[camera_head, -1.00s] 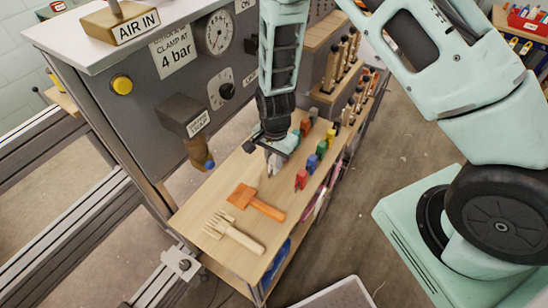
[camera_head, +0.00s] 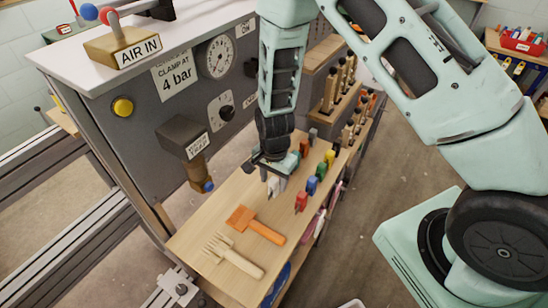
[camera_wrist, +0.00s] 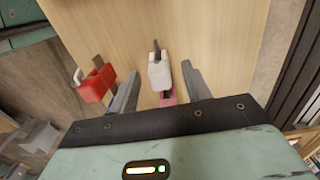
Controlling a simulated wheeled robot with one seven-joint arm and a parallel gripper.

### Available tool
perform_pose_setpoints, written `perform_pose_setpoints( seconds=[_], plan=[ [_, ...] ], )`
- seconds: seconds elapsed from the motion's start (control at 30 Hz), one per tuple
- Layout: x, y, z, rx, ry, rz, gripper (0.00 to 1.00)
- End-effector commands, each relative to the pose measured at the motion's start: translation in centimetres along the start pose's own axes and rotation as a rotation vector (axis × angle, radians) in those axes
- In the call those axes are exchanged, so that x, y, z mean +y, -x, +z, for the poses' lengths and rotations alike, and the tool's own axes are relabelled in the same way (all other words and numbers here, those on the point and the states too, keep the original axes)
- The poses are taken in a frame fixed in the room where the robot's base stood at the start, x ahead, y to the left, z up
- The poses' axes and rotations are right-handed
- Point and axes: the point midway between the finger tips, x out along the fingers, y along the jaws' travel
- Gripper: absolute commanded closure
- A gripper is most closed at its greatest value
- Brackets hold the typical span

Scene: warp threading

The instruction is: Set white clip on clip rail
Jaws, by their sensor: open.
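The white clip (camera_wrist: 158,73) shows in the wrist view between the two finger lines, near the middle of the picture. It has a dark upper part, with a pink piece just below it. My gripper (camera_wrist: 158,84) is open, one finger to each side of the clip with gaps, not closed on it. In the head view my gripper (camera_head: 273,178) points down over the wooden bench top, and the white clip (camera_head: 277,186) shows at its tips, partly hidden. I cannot clearly make out the clip rail.
Red (camera_head: 301,201), blue (camera_head: 312,185) and other coloured clips stand in a row right of my gripper. A red clip (camera_wrist: 96,84) is left in the wrist view. An orange brush (camera_head: 256,224) and wooden fork (camera_head: 234,257) lie in front. A grey machine panel (camera_head: 150,130) rises at left.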

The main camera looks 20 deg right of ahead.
Motion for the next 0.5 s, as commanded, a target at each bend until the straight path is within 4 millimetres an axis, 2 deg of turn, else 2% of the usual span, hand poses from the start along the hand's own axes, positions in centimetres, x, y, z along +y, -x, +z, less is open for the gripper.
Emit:
perform_pose_setpoints(
  seconds=[0.17, 0.5],
  plan=[
    [-0.2, 3.2, 0.0, 0.002, 0.001, -0.006, 0.52],
    [-0.1, 10.9, 0.0, 0.001, 0.001, -0.005, 0.52]
  ],
)
